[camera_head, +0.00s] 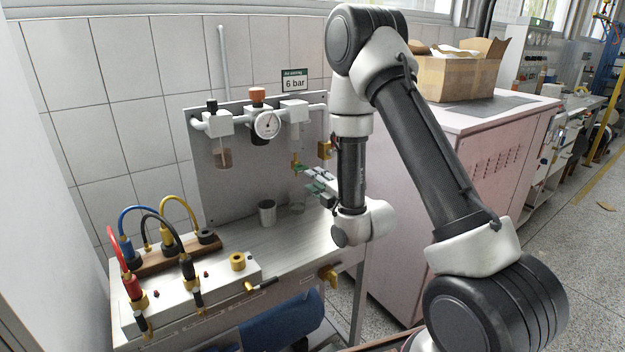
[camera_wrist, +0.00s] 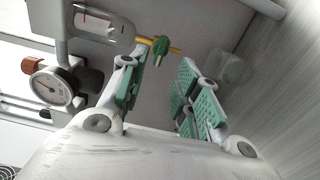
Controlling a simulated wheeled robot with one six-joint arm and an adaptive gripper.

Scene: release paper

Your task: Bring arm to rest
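My gripper (camera_head: 318,182) is at the end of my bent arm, in front of the right part of the grey panel. In the wrist view, its two green-padded fingers (camera_wrist: 160,85) stand apart with nothing held between them. A small green valve handle (camera_wrist: 160,47) on a yellow brass stem shows just beyond the gap between the fingers. It also shows in the head view (camera_head: 297,168), left of my gripper. I cannot tell whether a finger touches it.
A pressure gauge (camera_head: 267,125) and valves are on the grey panel (camera_head: 215,190). Coloured hoses (camera_head: 140,212) and fittings are at the front left. A pink cabinet (camera_head: 400,200) with a cardboard box (camera_head: 457,78) stands at right.

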